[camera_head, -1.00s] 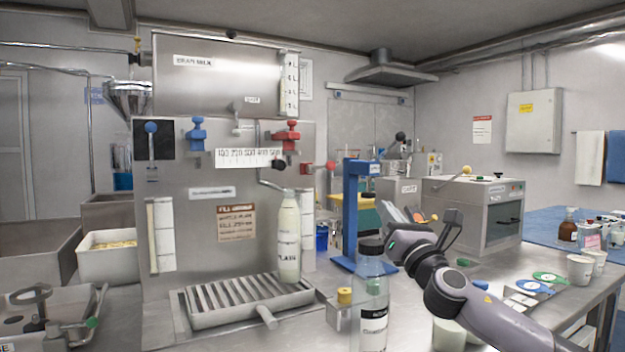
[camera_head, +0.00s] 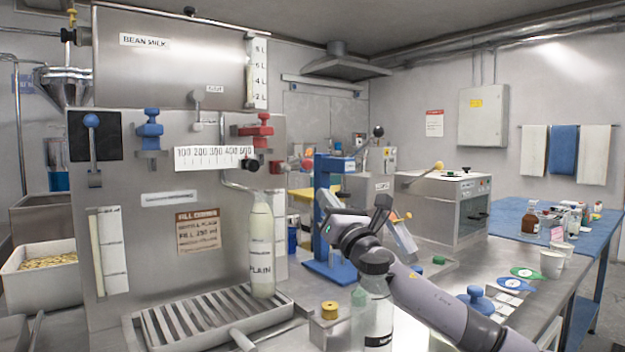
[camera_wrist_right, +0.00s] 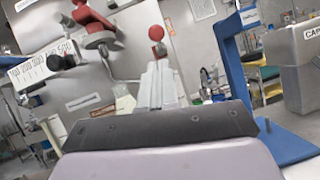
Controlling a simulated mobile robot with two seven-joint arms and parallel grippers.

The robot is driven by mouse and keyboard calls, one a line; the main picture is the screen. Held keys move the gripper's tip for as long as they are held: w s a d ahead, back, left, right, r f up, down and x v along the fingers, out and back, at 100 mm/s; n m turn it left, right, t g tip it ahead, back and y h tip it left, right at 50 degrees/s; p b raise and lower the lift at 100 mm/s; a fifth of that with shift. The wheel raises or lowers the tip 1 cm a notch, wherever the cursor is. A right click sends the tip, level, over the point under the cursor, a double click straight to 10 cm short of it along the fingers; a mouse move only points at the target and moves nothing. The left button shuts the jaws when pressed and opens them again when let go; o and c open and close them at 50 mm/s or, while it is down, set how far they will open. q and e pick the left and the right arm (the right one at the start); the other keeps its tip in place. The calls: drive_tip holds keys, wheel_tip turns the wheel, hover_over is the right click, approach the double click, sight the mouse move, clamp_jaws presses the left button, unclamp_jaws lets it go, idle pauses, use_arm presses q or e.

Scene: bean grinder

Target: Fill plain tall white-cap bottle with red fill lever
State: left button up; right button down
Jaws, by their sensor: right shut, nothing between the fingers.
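A tall bottle labelled PLAIN (camera_head: 262,252) stands upright on the slatted drip tray (camera_head: 285,311), under the machine's bent spout (camera_head: 235,182). It looks milky white; I cannot tell its fill level. A red valve handle (camera_head: 257,130) sits on the machine front above; it also shows in the right wrist view (camera_wrist_right: 98,40). A red ball-knob lever (camera_head: 307,165) is at the machine's right side; its knob (camera_wrist_right: 156,33) is just beyond my right fingertips in the wrist view. My right gripper (camera_head: 327,195) is shut and empty, apart from the knob. My left gripper is out of view.
A blue press frame (camera_head: 335,265) stands close behind my right gripper. A yellow spool (camera_head: 329,310) is near the tray.

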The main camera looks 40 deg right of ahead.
drive_tip(key=p, duration=0.1)
approach(296, 165)
drive_tip(key=shift+w+d+r, duration=0.75)
drive_tip(key=shift+w, duration=0.1)
